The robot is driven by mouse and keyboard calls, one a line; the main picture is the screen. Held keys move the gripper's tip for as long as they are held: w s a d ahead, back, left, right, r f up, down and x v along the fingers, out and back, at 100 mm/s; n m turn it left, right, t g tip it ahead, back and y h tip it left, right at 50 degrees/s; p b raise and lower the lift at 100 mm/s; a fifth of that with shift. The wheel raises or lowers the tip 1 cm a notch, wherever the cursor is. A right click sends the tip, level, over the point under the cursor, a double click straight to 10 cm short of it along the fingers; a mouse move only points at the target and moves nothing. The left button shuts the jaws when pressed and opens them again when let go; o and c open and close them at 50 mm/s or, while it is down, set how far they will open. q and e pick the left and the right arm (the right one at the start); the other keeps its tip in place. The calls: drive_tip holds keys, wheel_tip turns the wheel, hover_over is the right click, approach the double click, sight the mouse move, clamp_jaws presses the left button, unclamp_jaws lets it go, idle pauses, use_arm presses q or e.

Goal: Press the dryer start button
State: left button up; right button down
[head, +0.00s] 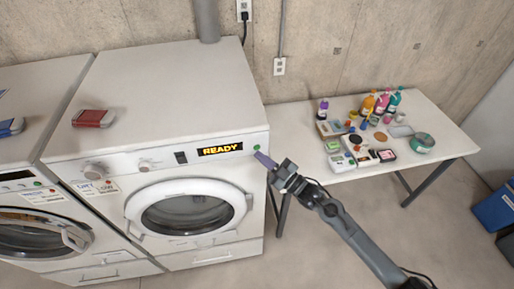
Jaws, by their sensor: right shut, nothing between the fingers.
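The dryer (180,190) is the white machine in the middle of the head view, with a round glass door and a lit display (220,149) reading "READY". A small green button (257,147) sits at the right end of its front panel. My right gripper (262,158) comes in from the lower right and is shut and empty, its purple-grey fingertips close beside and just below the green button. I cannot tell whether the tips touch the panel. My left gripper is not in view.
A second white machine (40,225) stands to the left. A red box (93,118) lies on the dryer's top. A white table (445,133) with bottles and small boxes stands to the right, behind my right arm. Blue bins (495,208) stand at the far right.

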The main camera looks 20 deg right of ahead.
drive_tip(key=shift+w, duration=0.1)
idle(0.5)
drive_tip(key=shift+w+d+b, duration=0.1)
drive_tip(key=shift+w+b, duration=0.25)
drive_tip(key=shift+w, duration=0.15)
idle(0.5)
